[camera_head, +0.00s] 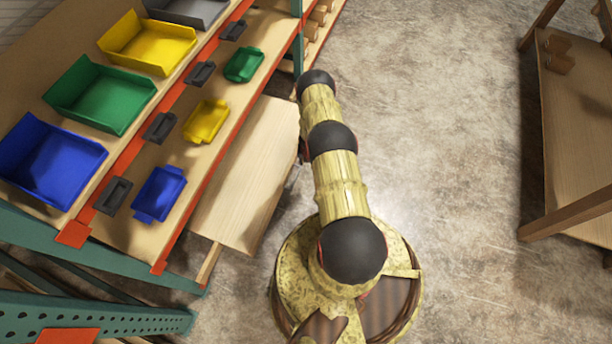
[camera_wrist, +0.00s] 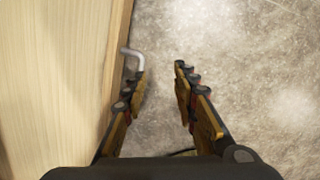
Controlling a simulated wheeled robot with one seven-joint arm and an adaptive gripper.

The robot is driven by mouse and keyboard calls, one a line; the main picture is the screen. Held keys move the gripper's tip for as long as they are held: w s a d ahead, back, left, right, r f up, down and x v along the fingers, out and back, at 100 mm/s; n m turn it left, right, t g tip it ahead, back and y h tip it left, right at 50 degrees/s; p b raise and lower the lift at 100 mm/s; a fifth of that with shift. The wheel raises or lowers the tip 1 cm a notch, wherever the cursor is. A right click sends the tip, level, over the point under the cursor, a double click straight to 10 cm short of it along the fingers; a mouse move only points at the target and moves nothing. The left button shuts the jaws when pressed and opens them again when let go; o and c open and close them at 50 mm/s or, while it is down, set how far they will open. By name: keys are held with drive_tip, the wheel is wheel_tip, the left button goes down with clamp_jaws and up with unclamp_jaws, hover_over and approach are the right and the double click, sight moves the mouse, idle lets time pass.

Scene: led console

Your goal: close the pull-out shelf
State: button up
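The pull-out shelf (camera_head: 240,185) is a pale wooden board standing out from under the orange-edged rack, on the left of my arm in the head view. Its wood (camera_wrist: 55,75) fills the left of the wrist view. A bent silver handle (camera_wrist: 134,54) sticks out from its edge. My gripper (camera_wrist: 160,70) is open, with a clear gap of floor between its fingers. The left fingertip is right at the handle, overlapping its lower end; I cannot tell whether they touch. In the head view my gripper cannot be made out.
The rack above holds large blue (camera_head: 50,160), green (camera_head: 98,95) and yellow (camera_head: 148,43) bins. Smaller blue (camera_head: 158,193), yellow (camera_head: 206,121) and green (camera_head: 244,64) bins sit on its lower ledge. A wooden table (camera_head: 575,130) stands at right. The concrete floor (camera_head: 440,120) between is clear.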

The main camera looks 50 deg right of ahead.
sight(297, 175)
drive_tip(key=a+f+m+b, duration=0.1)
drive_tip(key=a+f, duration=0.1)
drive_tip(key=w+a+f+m+y+b, duration=0.1)
drive_tip(key=f, duration=0.2)
drive_tip(key=a+f+m+y+b, duration=0.1)
drive_tip(key=a+f+b, duration=0.1)
drive_tip(key=f, duration=0.1)
drive_tip(key=shift+w+a+t, duration=0.3)
drive_tip(key=shift+a, duration=0.05)
drive_tip(key=c, duration=0.3)
drive_tip(key=c, duration=0.4)
clamp_jaws()
